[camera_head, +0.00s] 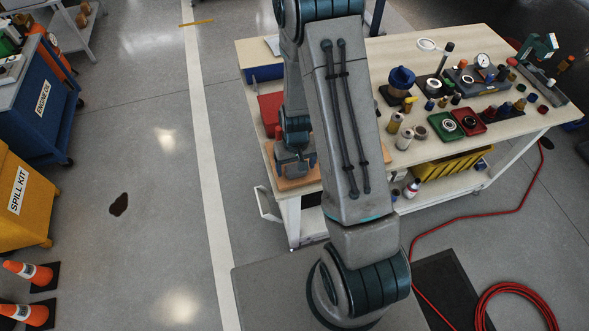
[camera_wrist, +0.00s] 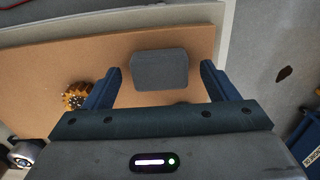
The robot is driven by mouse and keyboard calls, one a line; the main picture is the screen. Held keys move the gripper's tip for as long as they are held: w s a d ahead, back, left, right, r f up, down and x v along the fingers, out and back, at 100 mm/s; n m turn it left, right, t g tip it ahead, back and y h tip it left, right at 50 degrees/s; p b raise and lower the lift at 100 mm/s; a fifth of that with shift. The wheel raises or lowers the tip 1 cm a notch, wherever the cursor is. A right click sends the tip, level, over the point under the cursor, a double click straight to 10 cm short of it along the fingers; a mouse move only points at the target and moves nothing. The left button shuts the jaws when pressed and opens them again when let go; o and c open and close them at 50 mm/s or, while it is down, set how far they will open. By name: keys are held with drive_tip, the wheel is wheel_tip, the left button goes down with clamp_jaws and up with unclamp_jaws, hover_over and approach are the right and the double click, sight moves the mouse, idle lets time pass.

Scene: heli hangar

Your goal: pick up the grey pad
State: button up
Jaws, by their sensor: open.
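The grey pad (camera_wrist: 160,75) is a dark grey rounded block in the wrist view. It lies flat on a brown board (camera_wrist: 60,70). My gripper (camera_wrist: 161,67) is open above the board, one finger to each side of the pad, with gaps between fingers and pad. How high the fingertips are above it I cannot tell. In the head view my gripper (camera_head: 294,165) points down over the near left corner of the workbench, where the brown board (camera_head: 297,184) shows; the pad is hidden there.
A brass gear-like part (camera_wrist: 76,95) sits beside the left finger in the wrist view. A red box (camera_head: 270,112) stands behind my gripper on the workbench (camera_head: 375,57). Several fittings, gauges and trays crowd the bench's right side.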

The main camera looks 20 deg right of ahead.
sight(295, 167)
drive_tip(key=c, duration=1.1)
drive_tip(key=shift+o, duration=0.2)
drive_tip(key=shift+r, duration=0.1)
drive_tip(key=shift+r, duration=0.8)
wheel_tip(295, 167, up, 2)
drive_tip(key=shift+r+b, duration=0.2)
drive_tip(key=shift+b, duration=0.2)
drive_tip(key=w+d+r+b, duration=0.2)
drive_tip(key=d+r, duration=0.5)
drive_tip(key=d, duration=0.4)
drive_tip(key=shift+w+d, duration=0.15)
drive_tip(key=shift+w, duration=0.25)
